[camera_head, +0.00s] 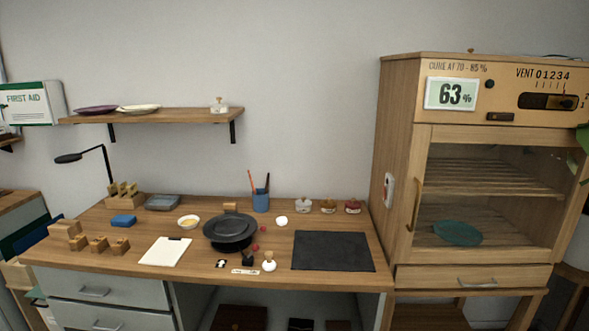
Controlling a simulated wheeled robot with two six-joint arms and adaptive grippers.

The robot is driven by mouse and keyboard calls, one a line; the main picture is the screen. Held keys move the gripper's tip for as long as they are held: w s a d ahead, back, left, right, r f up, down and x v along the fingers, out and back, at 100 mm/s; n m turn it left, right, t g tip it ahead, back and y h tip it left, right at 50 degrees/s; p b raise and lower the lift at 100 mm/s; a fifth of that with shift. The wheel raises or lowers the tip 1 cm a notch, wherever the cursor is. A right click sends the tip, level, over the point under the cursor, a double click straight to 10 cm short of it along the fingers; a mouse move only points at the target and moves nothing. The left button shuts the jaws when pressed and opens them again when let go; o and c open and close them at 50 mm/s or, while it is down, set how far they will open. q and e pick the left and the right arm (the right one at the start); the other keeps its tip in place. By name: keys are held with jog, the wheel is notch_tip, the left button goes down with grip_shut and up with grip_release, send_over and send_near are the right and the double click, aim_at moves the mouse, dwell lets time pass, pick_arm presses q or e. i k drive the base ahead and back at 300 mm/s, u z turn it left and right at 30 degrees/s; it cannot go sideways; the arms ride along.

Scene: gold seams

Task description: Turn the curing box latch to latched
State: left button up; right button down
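The curing box (398,130) is a tall wooden cabinet at the right. Its glass-fronted door (490,138) looks shut, with a long brass-coloured handle (415,190) on its left edge. A small dark brown piece (500,117) sits on the panel just above the door; it may be the latch, but I cannot tell its position. A display (451,94) on the panel reads 63%. A vent slider (566,103) is at the panel's right. A teal plate (457,233) lies inside on the lower rack. Neither of my grippers is in view.
A drawer (474,277) is below the box door. Green leaves (583,140) show at the right edge.

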aim_at(492, 116)
jog(key=k, duration=0.65)
jog(key=z, duration=0.7)
jog(key=i, duration=0.8)
jog(key=z, duration=1.05)
jog(key=i, duration=0.95)
jog(key=z, duration=0.25)
